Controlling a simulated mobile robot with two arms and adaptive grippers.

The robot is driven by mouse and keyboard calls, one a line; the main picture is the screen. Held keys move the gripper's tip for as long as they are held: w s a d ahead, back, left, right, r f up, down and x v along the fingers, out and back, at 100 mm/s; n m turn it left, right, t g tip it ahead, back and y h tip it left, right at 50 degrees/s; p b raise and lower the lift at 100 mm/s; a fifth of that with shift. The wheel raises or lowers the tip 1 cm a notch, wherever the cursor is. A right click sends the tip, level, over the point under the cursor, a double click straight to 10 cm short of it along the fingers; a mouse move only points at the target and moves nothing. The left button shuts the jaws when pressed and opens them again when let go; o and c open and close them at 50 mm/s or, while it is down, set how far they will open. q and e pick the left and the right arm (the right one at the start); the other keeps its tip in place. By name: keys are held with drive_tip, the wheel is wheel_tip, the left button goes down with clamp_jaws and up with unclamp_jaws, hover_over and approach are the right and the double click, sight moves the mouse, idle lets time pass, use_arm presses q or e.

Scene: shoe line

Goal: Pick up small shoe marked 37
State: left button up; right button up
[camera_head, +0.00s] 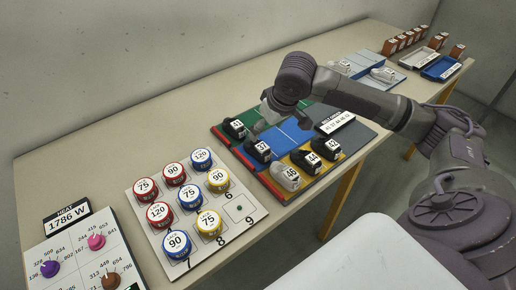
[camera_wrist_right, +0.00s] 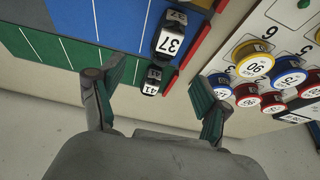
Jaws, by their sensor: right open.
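The small shoe marked 37 (camera_head: 259,151) is black with a white label and sits on the blue strip of the colored sorting board (camera_head: 289,133), near its left edge. It also shows in the right wrist view (camera_wrist_right: 168,42), at the top. My right gripper (camera_head: 266,116) hangs above the board, behind the shoe; in the right wrist view its two fingers (camera_wrist_right: 165,85) are spread with nothing held. The black shoe marked 41 (camera_wrist_right: 152,81) appears between the fingers in that view, apparently below them. My left gripper is not in view.
The shoe marked 41 (camera_head: 235,128) stands just behind. A light shoe marked 46 (camera_head: 287,177) and black shoes marked 44 (camera_head: 307,162) and 42 (camera_head: 327,150) stand in front. A board of round numbered tins (camera_head: 243,212) lies left. Trays (camera_head: 441,68) are far right.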

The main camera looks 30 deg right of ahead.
sight(257, 142)
drive_tip(key=x, duration=0.3)
drive_tip(key=shift+w+r, duration=0.1)
drive_tip(key=shift+r, duration=0.05)
drive_tip(key=shift+w+a+f, duration=0.1)
drive_tip(key=shift+f, duration=0.4)
drive_tip(key=shift+w+a+f, duration=0.1)
drive_tip(key=shift+a+f, duration=0.05)
drive_tip(key=shift+f, duration=0.3)
drive_tip(key=x, duration=0.2)
drive_tip(key=shift+w+a+f, duration=0.1)
drive_tip(key=shift+f, duration=0.2)
drive_tip(key=shift+w+f, duration=0.2)
drive_tip(key=shift+f, duration=0.25)
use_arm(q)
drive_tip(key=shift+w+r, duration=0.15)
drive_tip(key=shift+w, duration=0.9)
use_arm(e)
drive_tip(key=c, duration=1.2)
